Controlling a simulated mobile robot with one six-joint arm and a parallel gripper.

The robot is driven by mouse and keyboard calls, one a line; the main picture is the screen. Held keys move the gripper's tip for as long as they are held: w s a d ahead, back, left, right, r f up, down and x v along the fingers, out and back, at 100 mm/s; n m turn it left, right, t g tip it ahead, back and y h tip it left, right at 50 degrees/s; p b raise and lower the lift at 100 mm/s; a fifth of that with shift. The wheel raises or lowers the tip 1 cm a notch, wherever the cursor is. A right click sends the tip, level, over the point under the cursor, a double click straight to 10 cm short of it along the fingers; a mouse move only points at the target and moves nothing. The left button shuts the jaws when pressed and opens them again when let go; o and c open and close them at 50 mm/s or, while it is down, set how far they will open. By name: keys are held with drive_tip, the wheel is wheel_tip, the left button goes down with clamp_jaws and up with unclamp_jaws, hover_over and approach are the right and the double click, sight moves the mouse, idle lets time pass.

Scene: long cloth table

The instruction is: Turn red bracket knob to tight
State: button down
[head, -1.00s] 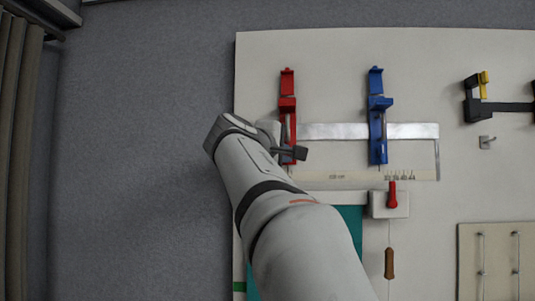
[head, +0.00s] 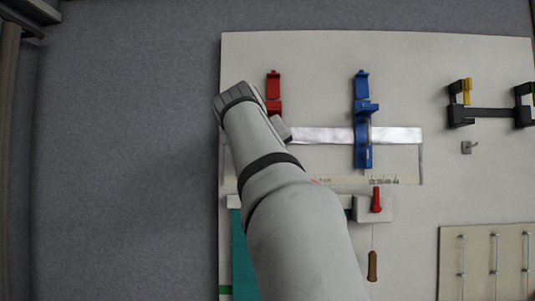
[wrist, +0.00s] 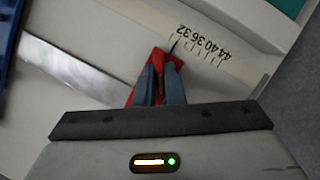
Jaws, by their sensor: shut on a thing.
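The red bracket (head: 273,84) is upright on the pale board at the left end of a metal bar (head: 325,135). My arm hides its lower part in the head view. In the wrist view, red parts of the bracket (wrist: 161,57) show between and around the dark fingers of my gripper (wrist: 160,80). The fingers are shut on the red knob, whose outline is mostly hidden by them. A thin dark pointer at the bracket's end lies near the 32 end of a printed scale (wrist: 213,48).
A blue bracket (head: 362,120) stands on the same bar to the right. A small box with a red lever (head: 376,200) is below it. The grey area left of the board is clear.

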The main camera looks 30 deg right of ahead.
drive_tip(key=shift+d+f+m+t+y, duration=0.1)
drive_tip(key=shift+m+t+y, duration=0.3)
drive_tip(key=shift+m+y, duration=0.5)
drive_tip(key=shift+d+m+t+y, duration=0.1)
drive_tip(key=shift+m+t+y, duration=0.35)
drive_tip(key=shift+m, duration=0.85)
drive_tip(key=c, duration=1.8)
unclamp_jaws()
drive_tip(key=v, duration=0.8)
